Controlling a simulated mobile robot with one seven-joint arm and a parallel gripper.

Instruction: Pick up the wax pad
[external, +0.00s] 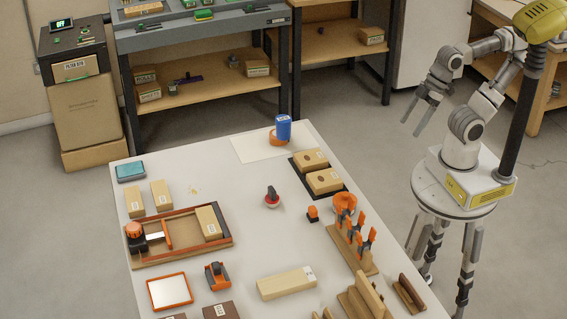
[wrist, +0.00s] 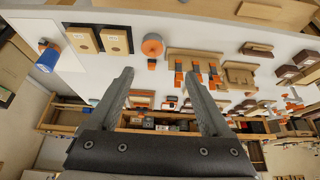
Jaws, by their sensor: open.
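No readable label marks the wax pad, so I cannot tell for certain which thing it is. A small round red and white piece with a dark knob (external: 272,196) stands near the middle of the white table. A flat teal-topped block (external: 131,170) lies at the table's far left corner. My gripper (external: 416,118) is open and empty, up in the air beyond the table's right edge, apart from both. In the wrist view its two fingers (wrist: 160,76) are spread wide with nothing between them.
Bare tabletop surrounds the knobbed piece. Shelves stand behind.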

